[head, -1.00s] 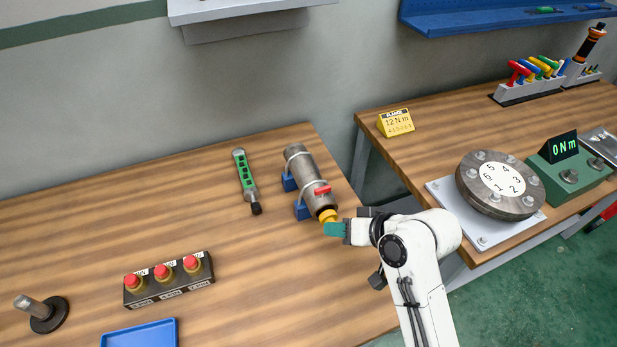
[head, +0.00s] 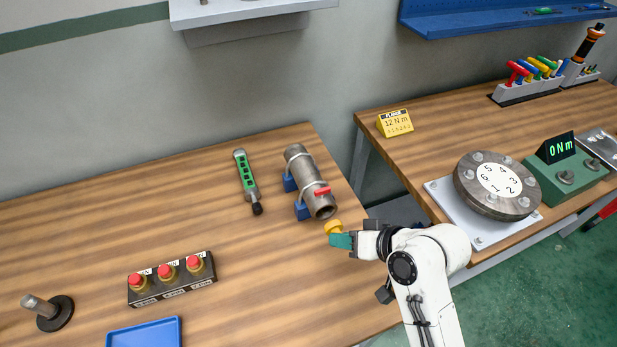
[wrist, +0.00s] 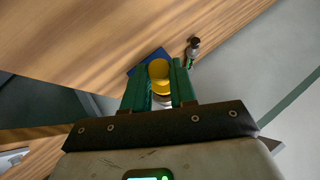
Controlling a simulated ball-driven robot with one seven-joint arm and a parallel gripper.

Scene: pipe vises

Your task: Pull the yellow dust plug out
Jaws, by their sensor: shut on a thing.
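The yellow dust plug (head: 333,227) is out of the pipe and sits between the green fingers of my gripper (head: 341,240). In the wrist view the yellow plug (wrist: 158,72) shows between both green fingers of my gripper (wrist: 160,88), which are shut on it. The grey pipe (head: 311,181) lies in blue vise supports (head: 302,209) with a red handle on it. Its near end is open and dark, a small gap away from the plug.
A green gauge (head: 245,175) lies left of the pipe. A box with three red buttons (head: 172,279), a blue tray (head: 146,334) and a metal post on a dark base (head: 48,313) are further left. The right bench holds a numbered flange (head: 495,187). Wood is clear between pipe and button box.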

